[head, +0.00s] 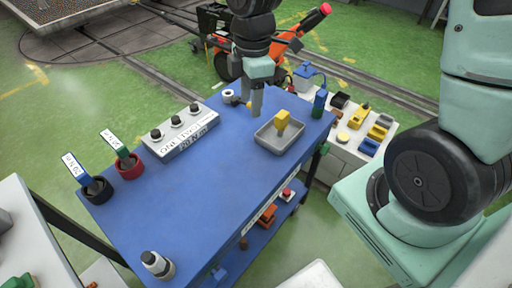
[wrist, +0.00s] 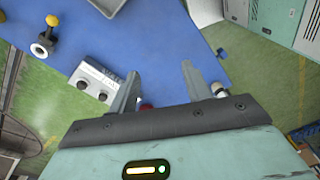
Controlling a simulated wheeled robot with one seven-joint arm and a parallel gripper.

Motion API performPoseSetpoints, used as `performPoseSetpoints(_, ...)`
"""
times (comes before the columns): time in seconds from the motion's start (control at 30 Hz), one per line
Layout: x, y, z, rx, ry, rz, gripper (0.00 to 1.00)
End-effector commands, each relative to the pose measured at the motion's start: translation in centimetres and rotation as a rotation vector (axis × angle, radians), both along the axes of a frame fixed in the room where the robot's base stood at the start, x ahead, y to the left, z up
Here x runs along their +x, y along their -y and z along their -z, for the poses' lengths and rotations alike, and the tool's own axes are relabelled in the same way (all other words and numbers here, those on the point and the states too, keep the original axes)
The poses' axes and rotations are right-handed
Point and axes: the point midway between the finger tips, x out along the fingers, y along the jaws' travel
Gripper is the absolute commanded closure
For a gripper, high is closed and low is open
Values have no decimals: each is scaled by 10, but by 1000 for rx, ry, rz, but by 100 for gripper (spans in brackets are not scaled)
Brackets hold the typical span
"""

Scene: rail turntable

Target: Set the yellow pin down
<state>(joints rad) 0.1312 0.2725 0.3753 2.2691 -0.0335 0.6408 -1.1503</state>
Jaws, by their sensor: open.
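A yellow pin (wrist: 52,22) with a rounded yellow head and a darker lower part shows at the upper left of the wrist view, near a white ring (wrist: 40,50). In the head view only a small yellow bit of it (head: 248,104) shows beside my fingers, and the rest is hidden. My gripper (head: 257,112) is above the far part of the blue table (head: 200,200). In the wrist view my gripper (wrist: 158,78) has its two fingers apart, with nothing held between them. The pin is outside the fingers.
A grey tray (head: 270,146) holding a yellow block (head: 283,119) stands right of my gripper. A white panel with black knobs (head: 182,137) stands to its left. A dark bottle (head: 319,103) stands near the far right edge. The table's front middle is clear.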

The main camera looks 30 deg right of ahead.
Motion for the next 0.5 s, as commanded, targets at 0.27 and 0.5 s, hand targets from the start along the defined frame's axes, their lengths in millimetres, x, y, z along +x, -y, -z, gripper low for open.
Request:
performPoseSetpoints(0.27, -115, -82, -33, -31, -1, 454, 51)
performPoseSetpoints(0.5, -170, -96, -39, -32, -7, 697, 51)
